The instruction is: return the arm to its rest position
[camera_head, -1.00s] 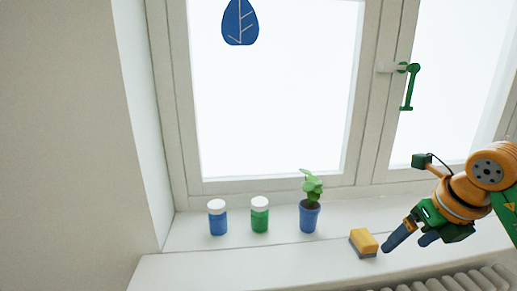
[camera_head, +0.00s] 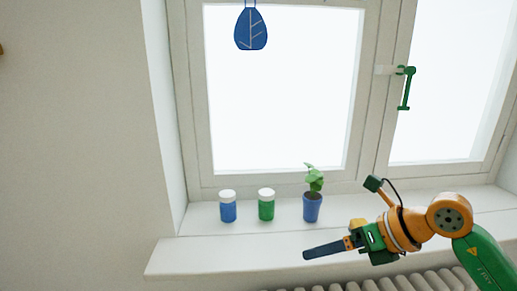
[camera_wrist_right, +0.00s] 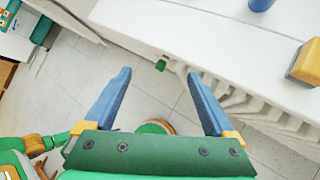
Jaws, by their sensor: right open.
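My right gripper (camera_head: 308,253) reaches in from the right in the head view, in front of the window sill's front edge, fingers pointing left. In the right wrist view the gripper (camera_wrist_right: 159,74) is open, its two blue fingers apart with only floor and radiator beyond and nothing between them. My right forearm (camera_head: 484,262) is green with orange joints. My left gripper is not in view.
On the sill (camera_head: 200,257) stand a blue jar (camera_head: 228,207), a green jar (camera_head: 266,205) and a plant in a blue pot (camera_head: 312,207). A ribbed radiator (camera_head: 400,284) is below. A green window handle (camera_head: 406,88) and a blue leaf ornament (camera_head: 251,28) are higher up.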

